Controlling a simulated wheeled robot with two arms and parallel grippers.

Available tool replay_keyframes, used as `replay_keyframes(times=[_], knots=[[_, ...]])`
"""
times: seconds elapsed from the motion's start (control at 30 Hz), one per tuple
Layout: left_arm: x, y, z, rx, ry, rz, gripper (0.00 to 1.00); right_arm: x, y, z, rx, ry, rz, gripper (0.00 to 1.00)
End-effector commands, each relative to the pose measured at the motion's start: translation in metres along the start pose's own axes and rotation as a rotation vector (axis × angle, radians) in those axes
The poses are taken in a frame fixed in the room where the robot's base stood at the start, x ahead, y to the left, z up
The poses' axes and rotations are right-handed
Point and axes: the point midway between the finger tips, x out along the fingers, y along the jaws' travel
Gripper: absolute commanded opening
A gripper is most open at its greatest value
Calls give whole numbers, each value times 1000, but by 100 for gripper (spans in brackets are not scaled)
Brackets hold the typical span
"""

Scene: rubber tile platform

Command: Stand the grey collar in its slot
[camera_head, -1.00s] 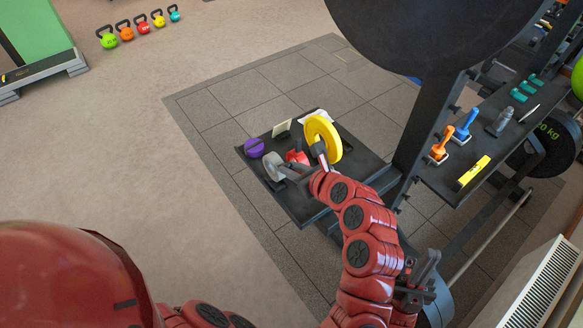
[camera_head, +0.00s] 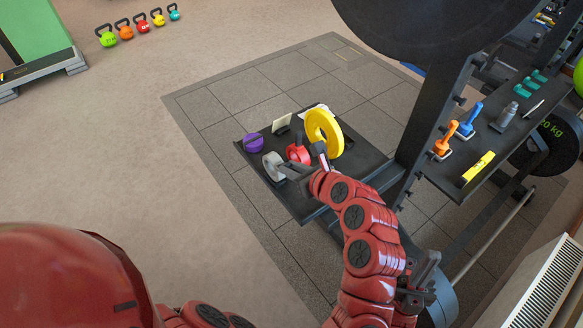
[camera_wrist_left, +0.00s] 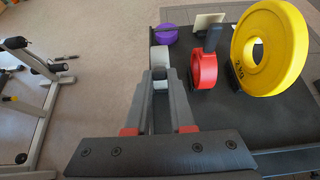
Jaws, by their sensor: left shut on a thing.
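My left gripper (camera_head: 290,171) is shut on the grey collar (camera_head: 273,165) over the left part of the black tray (camera_head: 290,203). In the left wrist view the collar (camera_wrist_left: 160,60) sits at the tips of the two grey fingers (camera_wrist_left: 160,80), partly hidden by them. I cannot tell whether it touches the tray. A red collar (camera_wrist_left: 204,70) with a black handle stands right of it. A purple collar (camera_head: 253,142) sits behind it at the tray's left edge. I cannot make out the slot. What seems to be my right gripper (camera_head: 428,272) is at lower right, beside my left arm.
A yellow plate (camera_head: 337,137) stands upright right of the red collar. A cream card (camera_head: 281,123) stands behind. The dark rack upright (camera_head: 425,125) and a shelf (camera_head: 475,150) with orange and blue tools are close on the right. The tiled floor left of the tray is clear.

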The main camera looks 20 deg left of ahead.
Motion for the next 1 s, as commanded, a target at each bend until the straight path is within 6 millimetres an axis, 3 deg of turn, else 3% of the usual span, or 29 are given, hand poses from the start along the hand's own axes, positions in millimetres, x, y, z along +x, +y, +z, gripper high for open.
replay_keyframes(times=[0.4, 0.73, 0.77, 0.8, 0.93, 1.0], knots=[[6, 0, -10, 0, 0, 0, 0, -14, -1, 2, 0, 0, 0, 0], [6, 0, -10, 0, 0, 0, 0, -14, -1, 2, 0, 0, 0, 0], [6, 0, -10, 0, 0, 0, 27, -14, -1, 2, 0, 0, 0, 0], [6, 0, -10, 0, 0, 0, 34, -14, -1, 2, 0, 0, 0, 0], [6, 0, -10, 0, 0, 0, 56, -14, -1, 2, 0, 0, 0, 0], [6, 0, -10, 0, 0, 0, 56, -14, -1, 2, 0, 0, 0, 0]])
